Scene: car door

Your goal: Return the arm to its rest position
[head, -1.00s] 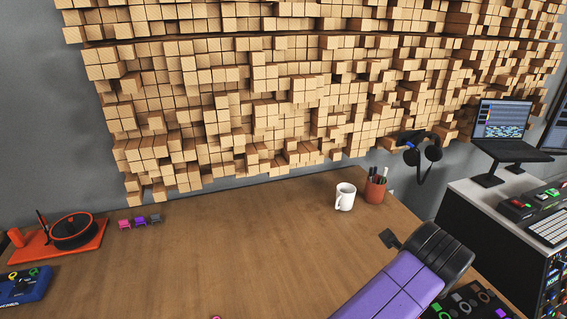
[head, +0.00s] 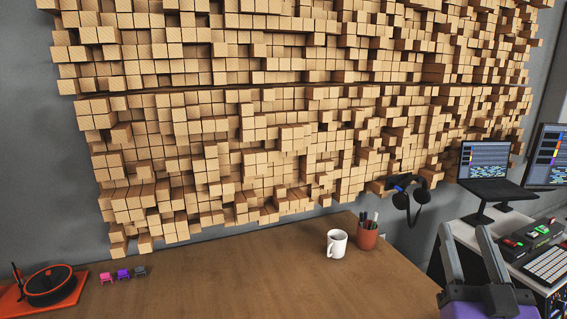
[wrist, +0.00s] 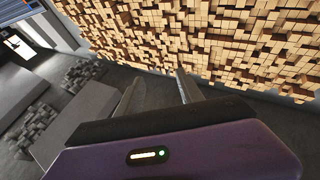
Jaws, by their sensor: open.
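My gripper (head: 468,250) is at the lower right of the head view, in front of the equipment desk, with its two dark fingers pointing up and spread apart. Its purple body shows below the fingers. In the wrist view my gripper (wrist: 158,88) shows two separate fingers with nothing between them. Beyond them are the wooden block wall and grey floor.
Headphones (head: 409,200) hang at the wall. A laptop (head: 485,163) and mixing gear stand at right, close to my gripper. The desk middle is clear.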

